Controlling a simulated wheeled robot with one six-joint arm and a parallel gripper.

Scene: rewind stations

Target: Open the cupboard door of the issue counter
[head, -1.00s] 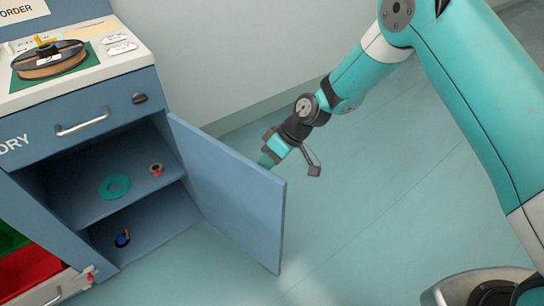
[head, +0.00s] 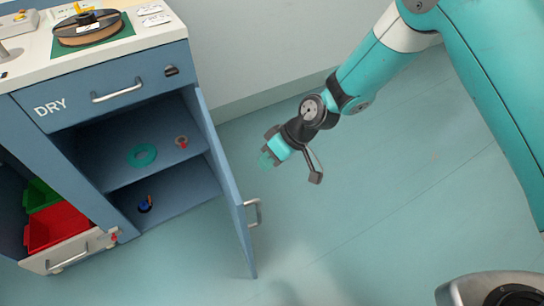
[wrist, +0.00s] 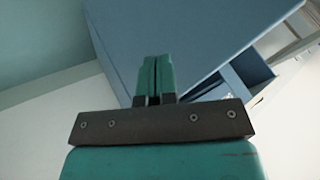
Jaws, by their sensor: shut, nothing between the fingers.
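The issue counter's cupboard door (head: 222,175) stands wide open, swung out from the right side of the cupboard opening. Its grey bar handle (head: 254,212) shows on its right-hand face, near the free edge. My gripper (head: 268,160) is shut and empty, a little to the right of the door in the head view, apart from the handle. In the wrist view the closed green fingertips (wrist: 154,68) show in front of a large blue panel (wrist: 195,35); nothing is between them.
The open cupboard holds a teal ring (head: 142,155), a small reel (head: 181,142) and a blue item (head: 145,205). Above is a shut drawer (head: 110,95). A pulled-out drawer with a red bin (head: 55,227) is lower left.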

